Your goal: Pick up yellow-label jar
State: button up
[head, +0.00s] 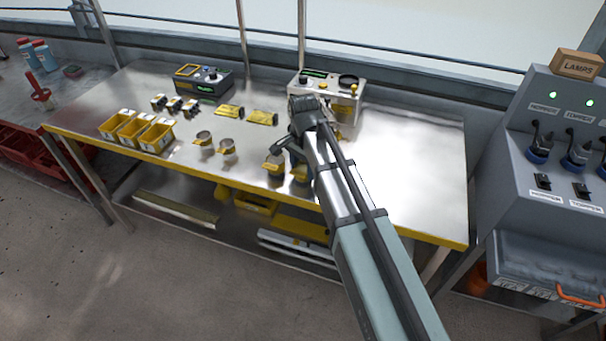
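Several small grey jars with yellow on them stand on the metal-topped bench (420,150). One jar (203,138) and a second jar (227,147) stand left of my arm. A third jar (273,166) is close under my gripper (280,152), and another jar (299,173) is beside it, partly hidden by my arm. The jars are too small to read, so I cannot tell which one is meant by the yellow label. My gripper is small and dark here, and its fingers cannot be made out clearly. Nothing is clearly seen held in it.
Yellow bins (155,137) stand at the bench's left front. Yellow packs (262,117) lie mid-bench. A dark instrument box (205,82) and a pale machine (345,90) stand at the back. The bench's right side is clear. A grey lamp console (565,130) stands at right.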

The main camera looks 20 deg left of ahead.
jog(key=c, duration=0.4)
jog(key=shift+r, duration=0.1)
jog(key=shift+c, duration=0.2)
notch_tip(320, 180, up, 8)
jog(key=w+d+r+m, duration=0.1)
jog(key=w+d+r, duration=0.2)
jog(key=w+d, duration=0.3)
jog(key=w+a+r, duration=0.1)
jog(key=w+r, duration=0.2)
jog(key=w, duration=0.8)
jog(key=w+a+r, duration=0.1)
jog(key=w+r, duration=0.3)
jog(key=w, duration=0.7)
jog(key=w+a+r+n, duration=0.1)
jog(key=w+r, duration=0.2)
jog(key=w, duration=0.9)
jog(key=shift+r, duration=0.35)
